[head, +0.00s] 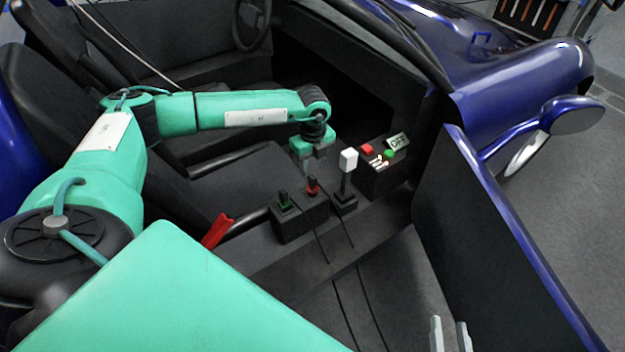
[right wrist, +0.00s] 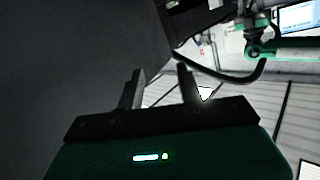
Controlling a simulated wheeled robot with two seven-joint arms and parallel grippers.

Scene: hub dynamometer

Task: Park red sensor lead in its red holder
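A black holder block (head: 290,226) sits on the car's centre console. The red sensor lead (head: 313,186) stands upright at its right end, where red shows at the base; the red holder cannot be clearly told apart from the lead. A green lead (head: 284,200) stands at the left end. Thin dark cables run from the block over the sill. My left gripper (head: 314,167) points down just above the red lead; its fingertips are too small to tell whether they grip. My right gripper (head: 450,338) is low in the head view; in the right wrist view (right wrist: 160,85) its fingers are apart and empty.
A white-knobbed lever (head: 348,162) stands close right of the block. A red handle (head: 217,230) lies to the left. The open blue car door (head: 500,240) bounds the right side.

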